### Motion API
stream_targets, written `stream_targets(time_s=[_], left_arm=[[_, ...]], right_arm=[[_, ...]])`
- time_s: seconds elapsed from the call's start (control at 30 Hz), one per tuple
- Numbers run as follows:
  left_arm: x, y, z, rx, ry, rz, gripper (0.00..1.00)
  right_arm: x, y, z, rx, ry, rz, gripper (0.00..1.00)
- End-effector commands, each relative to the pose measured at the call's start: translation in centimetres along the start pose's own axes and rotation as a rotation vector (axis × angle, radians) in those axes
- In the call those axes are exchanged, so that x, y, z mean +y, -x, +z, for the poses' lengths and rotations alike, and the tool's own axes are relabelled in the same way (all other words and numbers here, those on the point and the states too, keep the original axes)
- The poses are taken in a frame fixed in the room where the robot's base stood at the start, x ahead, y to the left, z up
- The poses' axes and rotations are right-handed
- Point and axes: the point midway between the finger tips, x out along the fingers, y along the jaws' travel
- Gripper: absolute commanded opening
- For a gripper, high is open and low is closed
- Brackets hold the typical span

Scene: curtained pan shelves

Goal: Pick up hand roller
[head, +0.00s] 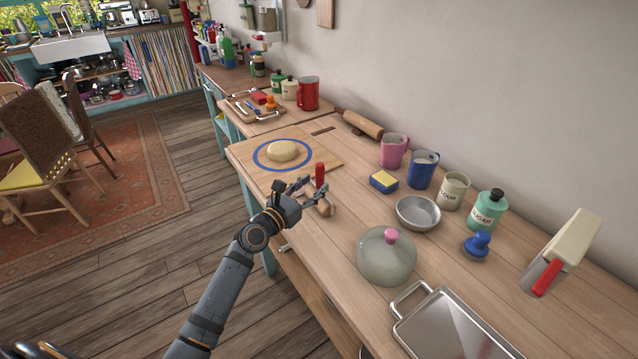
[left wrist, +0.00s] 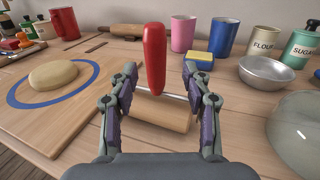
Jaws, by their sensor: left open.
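The hand roller has an upright red handle (left wrist: 155,55) and a pale wooden cylinder (left wrist: 165,113) lying on the wooden counter. In the head view its red handle (head: 320,171) stands beside the cutting board's near right corner. My left gripper (head: 305,187) is open at the roller. In the left wrist view its two fingers (left wrist: 159,75) stand apart on either side of the red handle, with gaps visible. The fingers partly hide the cylinder's ends. I cannot tell whether they touch it. My right gripper is not in view.
A cutting board (head: 245,158) with dough (head: 282,151) lies left of the roller. A sponge (head: 384,181), metal bowl (head: 418,213) and glass lid (head: 386,262) are to the right.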

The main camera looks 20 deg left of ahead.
Motion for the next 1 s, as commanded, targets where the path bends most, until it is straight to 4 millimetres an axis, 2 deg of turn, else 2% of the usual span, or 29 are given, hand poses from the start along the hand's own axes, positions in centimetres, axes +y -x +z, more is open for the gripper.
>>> stream_targets(time_s=[0.07,0.17,0.3,0.4,0.67,1.0], left_arm=[[0.0,-0.1,0.0,0.0,0.0,0.0,0.49],[0.2,-1.5,0.1,-0.002,0.001,0.0,0.49],[0.5,-4.0,0.0,-0.002,0.002,0.0,0.49],[0.5,-5.0,0.0,0.0,0.0,0.0,0.49],[0.5,-5.2,0.0,0.001,-0.001,0.0,0.48],[0.5,-5.2,0.0,0.001,-0.001,0.0,0.01]], right_arm=[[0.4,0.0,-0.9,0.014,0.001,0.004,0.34],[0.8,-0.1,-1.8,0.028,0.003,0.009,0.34],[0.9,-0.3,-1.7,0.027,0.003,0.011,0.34],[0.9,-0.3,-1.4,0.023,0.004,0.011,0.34],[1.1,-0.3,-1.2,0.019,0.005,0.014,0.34],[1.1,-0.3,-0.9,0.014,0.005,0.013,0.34]])
